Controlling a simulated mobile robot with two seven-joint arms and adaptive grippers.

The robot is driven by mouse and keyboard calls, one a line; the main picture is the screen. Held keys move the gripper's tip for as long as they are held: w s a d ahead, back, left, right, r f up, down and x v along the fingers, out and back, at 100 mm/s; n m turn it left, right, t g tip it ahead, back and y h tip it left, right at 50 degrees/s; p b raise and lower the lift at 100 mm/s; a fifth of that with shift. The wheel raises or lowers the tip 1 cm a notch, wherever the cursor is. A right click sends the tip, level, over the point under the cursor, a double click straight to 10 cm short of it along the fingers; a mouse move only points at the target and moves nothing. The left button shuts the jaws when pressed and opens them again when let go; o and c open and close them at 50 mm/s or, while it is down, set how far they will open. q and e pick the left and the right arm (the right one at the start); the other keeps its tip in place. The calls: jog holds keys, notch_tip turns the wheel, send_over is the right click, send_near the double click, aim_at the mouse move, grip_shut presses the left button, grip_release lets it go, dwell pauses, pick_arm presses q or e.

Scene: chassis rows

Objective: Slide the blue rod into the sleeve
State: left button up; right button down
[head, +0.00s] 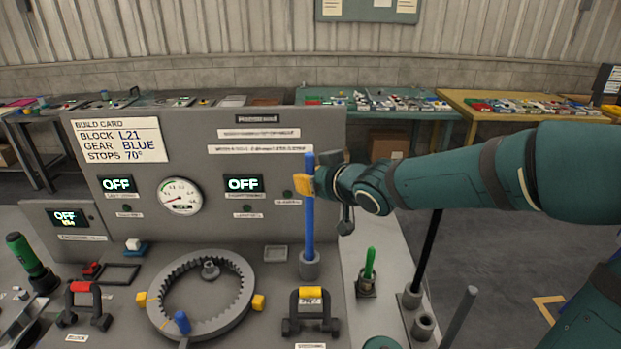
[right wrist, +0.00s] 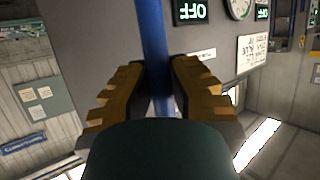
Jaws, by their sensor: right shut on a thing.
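The blue rod (head: 309,222) stands upright in the head view. My right gripper (head: 305,183) is shut on its upper part, with its yellow fingers around it. In the right wrist view the rod (right wrist: 154,45) runs between the two yellow fingers of my right gripper (right wrist: 160,85). The rod's lower end meets the grey sleeve (head: 309,266) on the bench. The end itself is hidden, so how deep it sits in the sleeve cannot be told. My left gripper is in neither view.
A grey panel with OFF displays and a gauge (head: 180,196) stands behind the rod. A toothed ring (head: 203,293) lies to the left. A yellow-topped handle (head: 310,308) stands in front of the sleeve. A green rod in a holder (head: 367,285) is to the right.

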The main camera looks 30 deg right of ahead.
jog(key=shift+f, duration=0.25)
jog(key=c, duration=1)
grip_release()
jog(key=shift+f, duration=0.1)
jog(key=shift+s, duration=0.1)
jog(key=a+v, duration=0.1)
jog(key=v, duration=1.1)
jog(key=shift+d, duration=0.45)
